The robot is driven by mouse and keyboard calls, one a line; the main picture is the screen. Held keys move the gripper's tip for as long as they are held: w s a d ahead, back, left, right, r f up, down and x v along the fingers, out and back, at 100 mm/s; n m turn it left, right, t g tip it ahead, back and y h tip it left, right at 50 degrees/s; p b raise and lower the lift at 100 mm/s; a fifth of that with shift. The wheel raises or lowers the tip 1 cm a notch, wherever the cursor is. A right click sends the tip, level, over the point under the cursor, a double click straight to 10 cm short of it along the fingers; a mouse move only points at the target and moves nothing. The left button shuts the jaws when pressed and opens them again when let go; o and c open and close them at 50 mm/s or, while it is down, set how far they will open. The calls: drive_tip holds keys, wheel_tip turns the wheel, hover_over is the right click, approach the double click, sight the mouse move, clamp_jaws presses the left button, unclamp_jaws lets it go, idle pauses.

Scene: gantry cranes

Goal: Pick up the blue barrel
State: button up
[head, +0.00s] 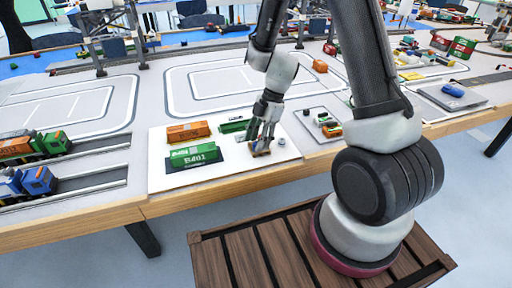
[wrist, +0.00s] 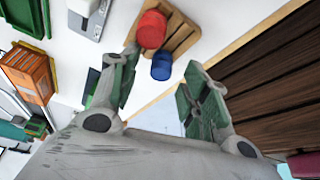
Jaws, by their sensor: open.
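The blue barrel (wrist: 162,67) shows in the wrist view at the near edge of a small wooden pallet (wrist: 184,37). A red barrel (wrist: 151,30) is right beside it on the pallet. My gripper (wrist: 161,61) is open, with one finger to the left of the blue barrel and the other to its right. No finger visibly touches it. In the head view my gripper (head: 262,142) points down over the pallet (head: 261,153) on the white board. It hides the barrels there.
On the white board (head: 226,176) stand an orange container (head: 188,132) and a green container (head: 195,155), left of my gripper. A grey tray (head: 322,127) with small coloured pieces is to the right. The wooden table edge (head: 185,203) runs along the front.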

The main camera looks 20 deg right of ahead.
drive_tip(key=shift+a+f, duration=0.15)
drive_tip(key=shift+f, duration=0.25)
drive_tip(key=shift+c, duration=0.4)
drive_tip(key=c, duration=0.8)
